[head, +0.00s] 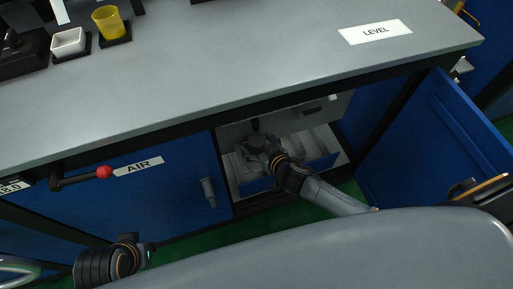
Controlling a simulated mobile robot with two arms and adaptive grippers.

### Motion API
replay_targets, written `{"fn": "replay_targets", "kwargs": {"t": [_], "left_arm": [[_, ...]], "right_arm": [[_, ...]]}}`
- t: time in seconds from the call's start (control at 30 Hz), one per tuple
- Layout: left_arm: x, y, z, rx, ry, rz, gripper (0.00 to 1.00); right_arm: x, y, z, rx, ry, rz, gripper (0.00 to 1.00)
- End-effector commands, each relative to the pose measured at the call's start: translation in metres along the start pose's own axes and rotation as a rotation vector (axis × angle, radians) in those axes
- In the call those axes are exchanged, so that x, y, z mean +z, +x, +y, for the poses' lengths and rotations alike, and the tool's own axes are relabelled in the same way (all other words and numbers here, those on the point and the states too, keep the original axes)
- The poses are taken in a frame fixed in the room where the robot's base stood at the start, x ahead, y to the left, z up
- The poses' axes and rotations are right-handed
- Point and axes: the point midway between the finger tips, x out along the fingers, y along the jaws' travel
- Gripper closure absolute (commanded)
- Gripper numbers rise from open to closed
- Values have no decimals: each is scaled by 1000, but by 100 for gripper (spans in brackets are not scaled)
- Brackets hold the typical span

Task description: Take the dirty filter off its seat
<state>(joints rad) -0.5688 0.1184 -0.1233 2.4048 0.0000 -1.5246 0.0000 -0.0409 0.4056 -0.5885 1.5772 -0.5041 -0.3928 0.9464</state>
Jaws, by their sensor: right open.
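My right gripper (257,141) reaches into the open lower compartment (234,192) under the bench in the head view. It is open and points away from me. Its fingertips are small and dark, so their exact place is hard to see. I cannot clearly pick out the dirty filter or its seat; my right gripper and wrist cover part of the compartment. My left wrist shows at the lower left, but the left gripper's fingers do not show.
A blue door (435,145) stands open at the right. The grey bench top (230,65) overhangs the compartment. A red-knobbed AIR lever (103,172) juts out at the left. A yellow cup (109,22) and a white dish (68,41) stand on the bench.

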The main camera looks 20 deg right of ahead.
Motion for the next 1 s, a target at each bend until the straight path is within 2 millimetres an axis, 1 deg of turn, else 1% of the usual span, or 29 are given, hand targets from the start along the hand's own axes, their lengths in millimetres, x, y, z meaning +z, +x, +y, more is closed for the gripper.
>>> {"fn": "replay_targets", "kwargs": {"t": [0.03,0.1,0.33,0.63,0.67,1.0], "left_arm": [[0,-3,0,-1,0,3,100],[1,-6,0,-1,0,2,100],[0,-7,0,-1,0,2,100],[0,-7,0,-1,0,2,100],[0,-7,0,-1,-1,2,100],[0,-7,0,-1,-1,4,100]], "right_arm": [[0,4,0,0,-1,0,21],[0,6,0,0,0,1,21],[0,6,0,0,0,0,21],[0,6,0,0,0,0,82],[0,6,0,0,0,0,83],[-2,5,0,0,0,1,83]]}}
